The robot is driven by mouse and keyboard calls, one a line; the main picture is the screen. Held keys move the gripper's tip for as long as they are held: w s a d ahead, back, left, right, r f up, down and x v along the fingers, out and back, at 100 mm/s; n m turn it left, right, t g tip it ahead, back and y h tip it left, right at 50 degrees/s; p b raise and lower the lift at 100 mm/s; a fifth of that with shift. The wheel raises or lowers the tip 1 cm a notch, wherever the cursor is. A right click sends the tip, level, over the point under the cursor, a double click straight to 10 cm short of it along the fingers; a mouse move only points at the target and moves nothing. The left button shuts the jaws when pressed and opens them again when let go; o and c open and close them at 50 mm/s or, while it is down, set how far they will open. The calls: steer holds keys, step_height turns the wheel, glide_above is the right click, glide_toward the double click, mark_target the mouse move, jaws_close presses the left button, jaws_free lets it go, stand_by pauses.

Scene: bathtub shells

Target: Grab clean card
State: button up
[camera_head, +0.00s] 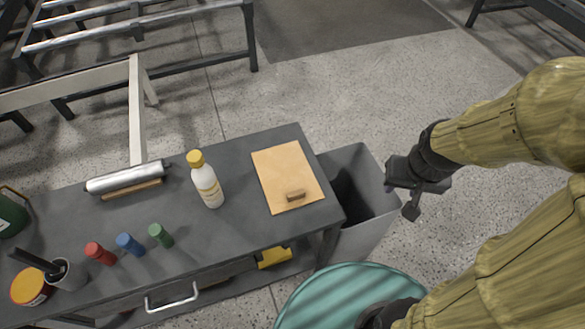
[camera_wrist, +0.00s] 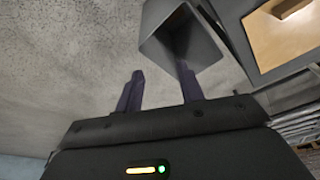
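A flat tan card or board (camera_head: 278,170) lies on the dark workbench, near its right end. A small brown block (camera_head: 296,195) rests on its lower part. I cannot tell whether it is the clean card or a stack of cards. In the wrist view the tan board (camera_wrist: 275,38) and the block (camera_wrist: 287,7) show at the upper right. My gripper (camera_head: 399,199) hangs right of the bench, beyond the grey bin and apart from the board. In the wrist view my gripper (camera_wrist: 160,72) has its two fingers spread with nothing between them.
An open grey bin (camera_head: 372,232) stands against the bench's right end, between gripper and board. The dark workbench (camera_head: 235,228) also holds a white bottle (camera_head: 208,186), a metal roller (camera_head: 125,178) and small coloured containers. A teal round top (camera_head: 330,292) stands in front.

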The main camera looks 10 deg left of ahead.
steer(key=w+a+f+m+g+y+p, duration=0.4)
steer(key=w+a+m+g+y, duration=0.4)
steer(key=m+y, duration=0.3)
steer(key=shift+a+m+g+y+p, duration=0.3)
steer(key=shift+a+m+g+p, duration=0.15)
steer(key=shift+g+p, duration=0.3)
steer(key=shift+f, duration=0.1)
steer(key=shift+d, duration=0.1)
steer(key=x, duration=1.2)
steer(key=shift+s, duration=0.1)
steer(key=shift+a+f, duration=0.1)
steer(key=shift+a, duration=0.2)
